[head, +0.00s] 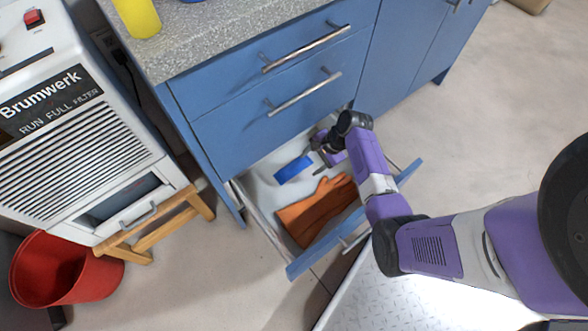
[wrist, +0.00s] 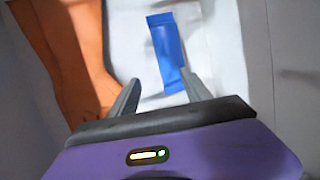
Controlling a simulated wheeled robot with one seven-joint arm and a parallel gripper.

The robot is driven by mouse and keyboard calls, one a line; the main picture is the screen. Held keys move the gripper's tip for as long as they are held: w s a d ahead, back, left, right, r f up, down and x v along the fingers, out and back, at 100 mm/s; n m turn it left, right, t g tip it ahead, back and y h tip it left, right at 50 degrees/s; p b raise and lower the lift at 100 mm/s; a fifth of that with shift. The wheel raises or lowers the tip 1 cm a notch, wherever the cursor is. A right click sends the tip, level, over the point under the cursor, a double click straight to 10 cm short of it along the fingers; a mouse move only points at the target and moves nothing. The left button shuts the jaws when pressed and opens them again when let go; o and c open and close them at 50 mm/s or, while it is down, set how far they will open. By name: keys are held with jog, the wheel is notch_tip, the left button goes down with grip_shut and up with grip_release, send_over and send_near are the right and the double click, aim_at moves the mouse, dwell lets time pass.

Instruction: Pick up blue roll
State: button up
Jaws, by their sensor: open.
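The blue roll (head: 293,169) lies flat in the open bottom drawer (head: 262,212), near its back left. In the wrist view the blue roll (wrist: 168,50) lies ahead of my gripper, its near end close to the space between the fingertips. My gripper (head: 318,158) is inside the drawer, to the right of the roll and apart from it. The wrist view shows its two fingers (wrist: 163,85) spread, with nothing held between them.
An orange rubber glove (head: 318,210) lies in the drawer in front of the roll; in the wrist view it is at left (wrist: 75,50). Closed drawers (head: 270,95) and the countertop (head: 215,40) are above. A white Brumwerk machine (head: 75,130) and a red bucket (head: 65,268) stand at left.

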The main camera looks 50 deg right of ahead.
aim_at(296, 166)
jog(key=shift+w+a, duration=0.3)
jog(key=shift+w, duration=0.25)
jog(key=shift+w+a, duration=0.3)
jog(key=shift+w, duration=0.2)
jog(key=b+x, duration=0.3)
jog(key=x, duration=0.2)
jog(key=shift+w+a+b, duration=0.2)
jog(key=shift+w+b, duration=0.15)
jog(key=shift+w, duration=0.05)
grip_shut()
jog(key=shift+r, duration=0.15)
